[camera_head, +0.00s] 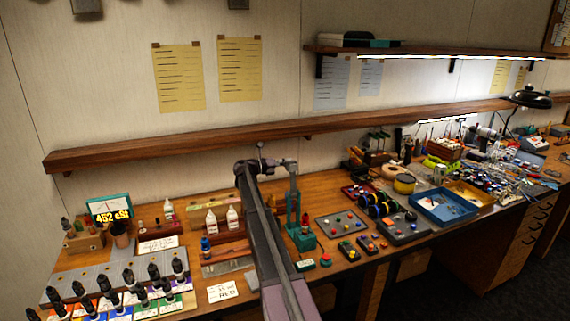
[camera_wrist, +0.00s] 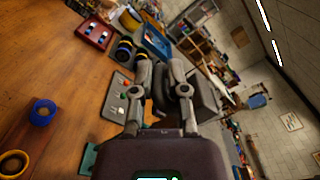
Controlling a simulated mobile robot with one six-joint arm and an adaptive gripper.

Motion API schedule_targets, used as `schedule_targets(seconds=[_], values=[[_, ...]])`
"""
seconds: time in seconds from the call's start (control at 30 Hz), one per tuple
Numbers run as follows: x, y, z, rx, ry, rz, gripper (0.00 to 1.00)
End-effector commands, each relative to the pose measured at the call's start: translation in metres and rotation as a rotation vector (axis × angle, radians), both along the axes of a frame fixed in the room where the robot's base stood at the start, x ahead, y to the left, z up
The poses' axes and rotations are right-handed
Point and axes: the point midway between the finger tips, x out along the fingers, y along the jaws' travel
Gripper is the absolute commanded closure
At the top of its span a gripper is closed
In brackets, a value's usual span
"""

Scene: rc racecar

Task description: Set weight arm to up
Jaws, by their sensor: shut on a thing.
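A green bench device (camera_head: 302,238) with an upright green post stands on the wooden bench, just right of my arm in the head view. My gripper (camera_head: 290,163) is at the top of this device, over its post. In the wrist view my gripper (camera_wrist: 165,72) points away from the camera, with its fingers close together. A dark grey block (camera_wrist: 206,94), apparently part of the weight arm, shows beside the right finger. The gripper is shut on what seems to be the weight arm. The fingers largely hide the contact, and I cannot tell the arm's exact angle.
White bottles (camera_head: 232,218) stand left of my arm. A button panel (camera_head: 342,225), dark rollers (camera_head: 378,207) and a blue tray (camera_head: 440,208) lie to the right. A wooden wall ledge (camera_head: 200,143) runs behind. Several black-knobbed levers (camera_head: 155,272) fill the front left.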

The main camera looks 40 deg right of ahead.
Motion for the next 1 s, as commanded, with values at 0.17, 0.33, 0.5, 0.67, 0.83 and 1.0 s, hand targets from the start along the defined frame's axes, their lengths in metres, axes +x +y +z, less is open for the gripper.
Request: schedule_targets(seconds=[0.17,0.33,0.5,0.67,0.83,1.0], values=[[-0.0023,-0.0008,-0.0038,0.013,-0.004,-0.005,1.0],[-0.003,-0.0014,-0.0037,0.013,-0.003,-0.007,0.49],[-0.0033,-0.0018,-0.0031,0.011,-0.003,-0.007,0.49],[-0.0028,-0.0021,-0.0025,0.01,-0.002,-0.006,0.49],[-0.0021,-0.0015,-0.002,0.008,-0.001,-0.005,0.49],[0.0002,0.0057,-0.0018,0.008,-0.001,-0.003,0.49]])
